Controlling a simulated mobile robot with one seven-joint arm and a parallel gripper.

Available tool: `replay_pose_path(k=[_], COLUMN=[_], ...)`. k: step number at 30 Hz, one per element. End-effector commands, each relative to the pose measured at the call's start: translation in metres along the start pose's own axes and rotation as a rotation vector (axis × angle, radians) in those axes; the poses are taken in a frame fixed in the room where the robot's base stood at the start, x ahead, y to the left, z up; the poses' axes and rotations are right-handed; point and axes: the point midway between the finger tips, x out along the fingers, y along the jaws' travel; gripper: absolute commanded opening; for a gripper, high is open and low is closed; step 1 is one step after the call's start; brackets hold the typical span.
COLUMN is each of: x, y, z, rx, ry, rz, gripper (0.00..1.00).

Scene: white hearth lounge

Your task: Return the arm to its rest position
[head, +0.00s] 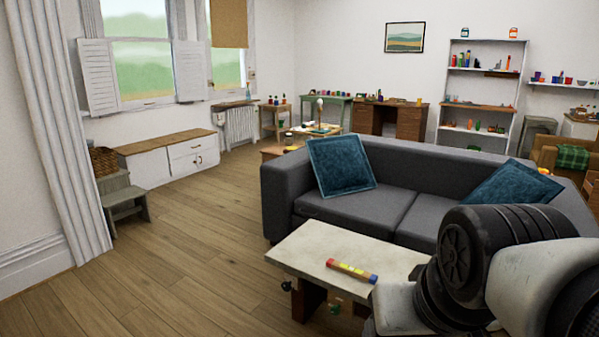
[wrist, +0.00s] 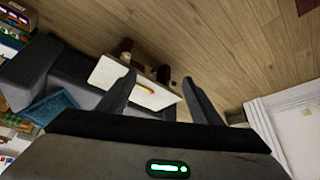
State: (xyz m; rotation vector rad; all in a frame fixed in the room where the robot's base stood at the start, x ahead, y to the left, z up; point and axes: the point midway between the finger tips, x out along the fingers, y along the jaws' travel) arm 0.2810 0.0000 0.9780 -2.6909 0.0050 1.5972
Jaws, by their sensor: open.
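My arm shows at the lower right of the head view, in front of the sofa and beside the low table; its gripper end is not visible there. In the wrist view my gripper (wrist: 160,95) has its two dark fingers spread apart with nothing between them. Beyond the fingers, well away from them, is the pale low table (wrist: 108,72). The table (head: 310,246) also shows in the head view, with a multicoloured bar (head: 352,271) lying on it. The bar shows small in the wrist view (wrist: 144,88).
A grey sofa (head: 400,208) with blue cushions stands behind the low table. A white cabinet (head: 170,160) and a grey step stool (head: 125,203) stand along the left wall. The wooden floor (head: 190,250) left of the table is clear. Shelves (head: 480,100) stand at the back.

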Motion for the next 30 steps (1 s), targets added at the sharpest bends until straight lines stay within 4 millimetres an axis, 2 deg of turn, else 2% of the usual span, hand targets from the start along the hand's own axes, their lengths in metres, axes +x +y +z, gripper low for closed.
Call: replay_pose_path(k=[1,3,8,13,21,24,27,30], x=[-0.005,-0.027,-0.056,-0.097,-0.192,-0.22,-0.238,-0.248], y=[0.001,0.0,0.0,0.0,-0.001,-0.002,-0.002,-0.002], z=[0.013,0.0,-0.017,-0.04,-0.092,-0.107,-0.117,-0.122], rx=[-0.014,-0.015,-0.014,-0.013,-0.012,-0.012,-0.012,-0.012], ry=[-0.004,-0.009,-0.01,-0.009,-0.008,-0.008,-0.008,-0.008], rz=[0.005,0.005,0.004,0.004,0.004,0.004,0.004,0.004], gripper=[0.59,0.59,0.59,0.59,0.59,0.59,0.59,0.59])
